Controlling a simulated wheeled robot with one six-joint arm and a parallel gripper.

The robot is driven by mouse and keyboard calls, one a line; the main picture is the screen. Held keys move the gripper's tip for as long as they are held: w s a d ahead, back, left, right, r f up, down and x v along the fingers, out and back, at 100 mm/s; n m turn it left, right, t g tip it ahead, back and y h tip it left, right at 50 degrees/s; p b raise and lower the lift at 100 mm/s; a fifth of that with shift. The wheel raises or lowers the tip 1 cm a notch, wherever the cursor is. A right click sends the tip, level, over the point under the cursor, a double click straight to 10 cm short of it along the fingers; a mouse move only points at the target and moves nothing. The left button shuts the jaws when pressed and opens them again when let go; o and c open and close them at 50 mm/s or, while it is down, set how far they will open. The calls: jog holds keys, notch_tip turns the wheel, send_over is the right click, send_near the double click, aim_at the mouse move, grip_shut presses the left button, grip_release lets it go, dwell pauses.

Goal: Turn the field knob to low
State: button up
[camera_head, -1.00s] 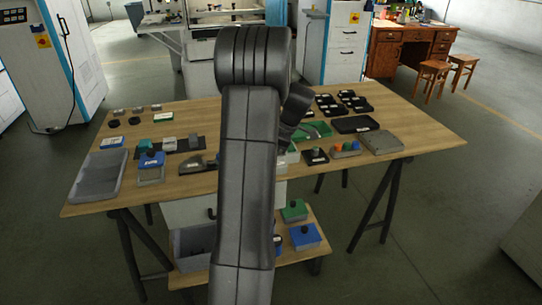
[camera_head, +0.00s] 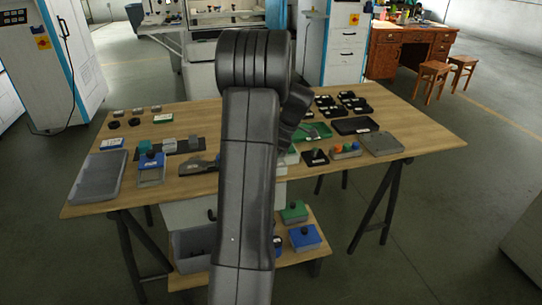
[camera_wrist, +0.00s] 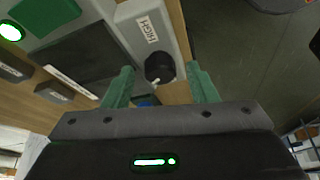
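In the wrist view a round black knob (camera_wrist: 159,67) with a small white mark at its lower edge sits at the end of a light grey housing (camera_wrist: 133,11). A white label reading HIGH (camera_wrist: 147,29) is beside the knob on the housing. My gripper (camera_wrist: 162,76) has two green fingers spread apart. The knob lies between and slightly beyond their tips, with a visible gap on each side. No label reading low can be made out. In the head view my arm hides the knob and most of my gripper.
The wooden table (camera_head: 230,113) carries several small devices and trays. A grey tray (camera_head: 97,178) stands at its left, a blue box (camera_head: 150,161) beside it, and a grey flat box (camera_head: 381,144) at its right. In the wrist view a dark panel (camera_wrist: 82,50) and a green block (camera_wrist: 45,12) lie left of the knob.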

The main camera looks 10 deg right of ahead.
jog(key=p+v, duration=0.1)
jog(key=v, duration=1.2)
jog(key=shift+r, duration=0.4)
jog(key=shift+d, duration=0.1)
